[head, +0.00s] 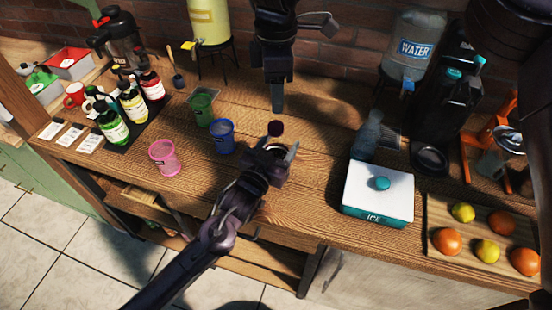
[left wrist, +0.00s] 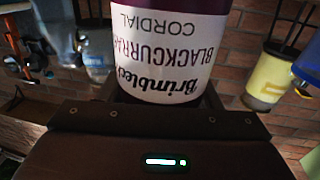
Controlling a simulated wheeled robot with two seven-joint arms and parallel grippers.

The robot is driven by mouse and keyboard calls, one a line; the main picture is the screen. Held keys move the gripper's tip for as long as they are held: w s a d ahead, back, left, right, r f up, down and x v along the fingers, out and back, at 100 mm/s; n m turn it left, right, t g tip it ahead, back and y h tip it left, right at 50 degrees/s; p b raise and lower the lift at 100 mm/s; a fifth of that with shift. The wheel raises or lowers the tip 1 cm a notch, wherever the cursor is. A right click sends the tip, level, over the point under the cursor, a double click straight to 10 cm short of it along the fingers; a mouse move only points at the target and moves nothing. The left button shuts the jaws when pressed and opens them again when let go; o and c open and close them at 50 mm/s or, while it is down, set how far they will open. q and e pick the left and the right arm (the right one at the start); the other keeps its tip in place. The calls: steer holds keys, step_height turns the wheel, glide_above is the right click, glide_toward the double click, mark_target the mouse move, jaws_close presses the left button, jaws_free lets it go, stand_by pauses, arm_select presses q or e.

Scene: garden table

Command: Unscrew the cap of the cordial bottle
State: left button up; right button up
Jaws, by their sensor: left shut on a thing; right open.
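My left gripper (head: 277,158) is shut on the blackcurrant cordial bottle. In the left wrist view the bottle (left wrist: 165,50) fills the upper middle, its white label upside down in the picture. In the head view the bottle's dark red cap (head: 275,128) shows just above the left gripper; most of its body is hidden by the gripper. My right gripper (head: 278,102) points down from above, open and empty, its tips a little above the cap in the picture. I cannot tell how large the gap is.
Pink (head: 164,158), blue (head: 222,136) and green (head: 202,107) cups stand left of the bottle. Other bottles (head: 132,106) stand further left. An ice box (head: 378,192), a fruit board (head: 450,209) and a water dispenser (head: 414,50) are at the right.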

mark_target(276, 125)
arm_select(q)
steer(key=c, duration=0.7)
jaws_close()
arm_select(e)
steer(key=m, duration=0.3)
steer(key=shift+m, duration=0.4)
steer(key=m, duration=0.3)
steer(key=shift+m, duration=0.3)
steer(key=m, duration=0.5)
steer(key=shift+s+f+m, duration=0.1)
steer(key=shift+m, duration=0.3)
steer(key=shift+f, duration=3.9)
